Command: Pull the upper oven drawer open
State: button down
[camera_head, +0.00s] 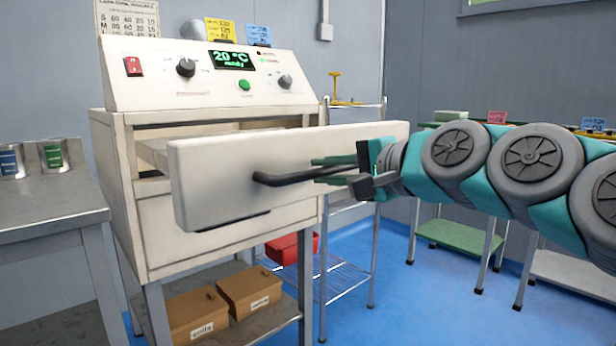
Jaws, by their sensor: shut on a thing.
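The cream oven (145,212) stands on a metal frame, with a control panel (215,72) on top that reads 20 °C. Its upper drawer (225,165) is pulled out, its front panel well clear of the oven body. A dark bar handle (290,178) runs along the drawer front. My gripper (340,174) comes in from the right and is shut on the handle near its right end. The fingertips are partly hidden against the handle and drawer front. The lower drawer (165,230) is shut behind the upper one, partly covered by it.
A grey table (50,215) with two labelled cans stands at left. Two cardboard boxes (250,290) sit on the shelf under the oven. A wire-shelf trolley (345,280) stands right of the oven, near a red bin (290,247). Blue floor (420,300) is open at lower right.

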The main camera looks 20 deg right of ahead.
jog(key=shift+s+d, duration=0.15)
jog(key=shift+s, duration=0.4)
jog(key=c, duration=0.8)
grip_release()
jog(key=v, duration=0.7)
jog(key=shift+s+d, duration=0.15)
jog(key=shift+s, duration=0.25)
